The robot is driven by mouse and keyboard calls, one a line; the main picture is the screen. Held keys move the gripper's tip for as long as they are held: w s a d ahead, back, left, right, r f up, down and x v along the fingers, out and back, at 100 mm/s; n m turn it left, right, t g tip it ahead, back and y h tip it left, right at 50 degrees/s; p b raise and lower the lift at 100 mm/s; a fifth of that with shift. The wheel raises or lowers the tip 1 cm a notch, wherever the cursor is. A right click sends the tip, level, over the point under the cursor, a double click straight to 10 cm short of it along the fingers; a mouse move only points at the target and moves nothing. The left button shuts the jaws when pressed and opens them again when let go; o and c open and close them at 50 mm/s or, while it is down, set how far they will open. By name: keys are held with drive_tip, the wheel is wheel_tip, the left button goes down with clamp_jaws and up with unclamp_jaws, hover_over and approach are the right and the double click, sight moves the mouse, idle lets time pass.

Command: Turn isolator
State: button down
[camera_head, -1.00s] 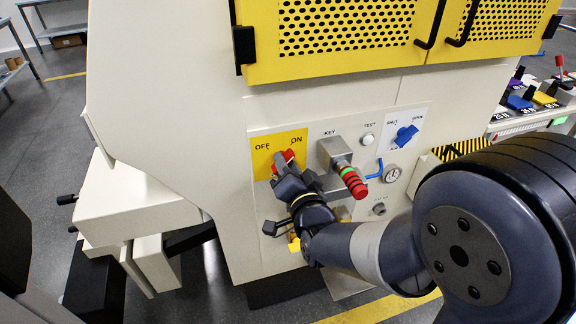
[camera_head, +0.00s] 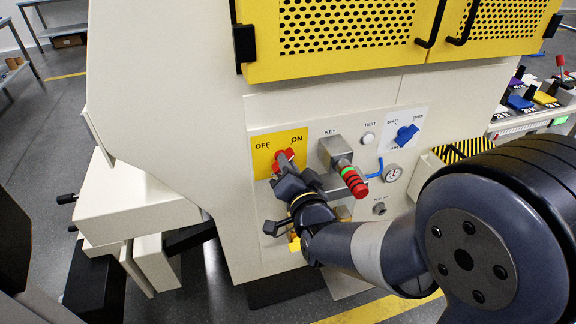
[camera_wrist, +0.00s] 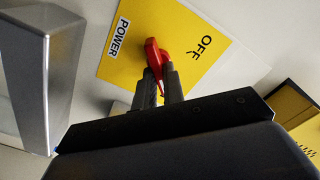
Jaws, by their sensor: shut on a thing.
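The isolator is a red rotary handle (camera_head: 284,156) on a yellow plate (camera_head: 262,160) marked OFF at left and ON at right, on the cream machine panel. My gripper (camera_head: 285,170) reaches it from below, shut on the handle. In the wrist view the red handle (camera_wrist: 155,55) stands between my two grey fingers, and my gripper (camera_wrist: 160,85) covers its lower part. The yellow plate (camera_wrist: 195,75) shows OFF and a POWER label there; ON is out of sight. In the head view the handle's tip points up, between the two marks.
A grey key block (camera_head: 335,153) with a red and green striped piece (camera_head: 353,180) juts out just right of my gripper. Further right are a white TEST button (camera_head: 367,139), a blue valve handle (camera_head: 405,135) and a gauge (camera_head: 393,173). Yellow perforated doors (camera_head: 345,30) are above.

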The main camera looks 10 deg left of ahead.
drive_tip(key=n+b, duration=0.4)
drive_tip(key=shift+f, duration=0.1)
drive_tip(key=n+b, duration=0.2)
drive_tip(key=n, duration=0.2)
drive_tip(key=shift+s+a+n, duration=0.1)
drive_tip(key=shift+a+n, duration=0.05)
drive_tip(key=shift+n, duration=0.15)
drive_tip(key=n+b, duration=0.1)
drive_tip(key=n, duration=0.3)
drive_tip(key=shift+a+n, duration=0.1)
drive_tip(key=shift+n, duration=0.2)
drive_tip(key=n, duration=0.4)
drive_tip(key=shift+s+a+b, duration=0.1)
drive_tip(key=shift+b, duration=0.3)
drive_tip(key=shift+n, duration=0.3)
drive_tip(key=c, duration=1.5)
unclamp_jaws()
